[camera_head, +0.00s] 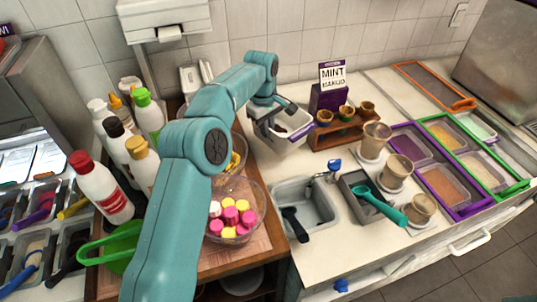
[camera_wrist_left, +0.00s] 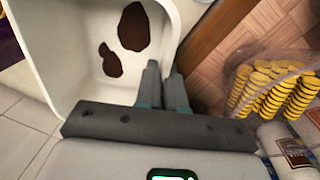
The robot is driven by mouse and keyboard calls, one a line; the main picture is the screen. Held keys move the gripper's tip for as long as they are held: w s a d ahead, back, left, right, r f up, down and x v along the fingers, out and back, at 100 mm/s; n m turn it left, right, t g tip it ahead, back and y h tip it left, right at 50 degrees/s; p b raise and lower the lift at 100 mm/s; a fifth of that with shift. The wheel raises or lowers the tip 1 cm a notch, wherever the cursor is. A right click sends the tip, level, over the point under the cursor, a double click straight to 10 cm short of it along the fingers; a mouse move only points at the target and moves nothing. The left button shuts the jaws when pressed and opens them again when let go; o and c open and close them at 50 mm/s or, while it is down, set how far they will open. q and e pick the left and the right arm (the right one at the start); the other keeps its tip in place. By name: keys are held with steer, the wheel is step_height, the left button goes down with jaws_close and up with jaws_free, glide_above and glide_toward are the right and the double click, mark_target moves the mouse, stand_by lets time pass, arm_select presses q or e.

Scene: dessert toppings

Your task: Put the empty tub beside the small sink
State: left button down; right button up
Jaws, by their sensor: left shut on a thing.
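The tub (camera_head: 291,143) is white and squarish, with dark brown smears inside; it contains nothing else that I can see. My left gripper (camera_head: 266,120) is shut on its near-left wall, and the wrist view shows the two fingers (camera_wrist_left: 163,72) closed on the rim of the tub (camera_wrist_left: 83,70). In the head view the tub is over the white counter, behind the small sink (camera_head: 318,211). I cannot tell whether it touches the counter. The sink is a grey basin with a blue-handled tap (camera_head: 334,164) and a dark-handled utensil (camera_head: 295,224) in it. My right gripper is not in view.
Candy bowls (camera_head: 258,211) and bottles crowd the left. Counter between tub and sink looks clear.

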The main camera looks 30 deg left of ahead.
arm_select(q)
steer(key=shift+s+d+f+p, duration=0.1)
steer(key=shift+f+p, duration=0.15)
steer(key=shift+f, duration=1.85)
steer(key=shift+s+d+f+p, duration=0.1)
steer(key=shift+f+p, duration=0.15)
steer(key=shift+f, duration=1.85)
steer(key=shift+w+a, duration=0.1)
steer(key=shift+f, duration=0.2)
steer(key=c, duration=1.2)
jaws_free()
steer(key=shift+c, duration=0.2)
steer(key=shift+r, duration=0.15)
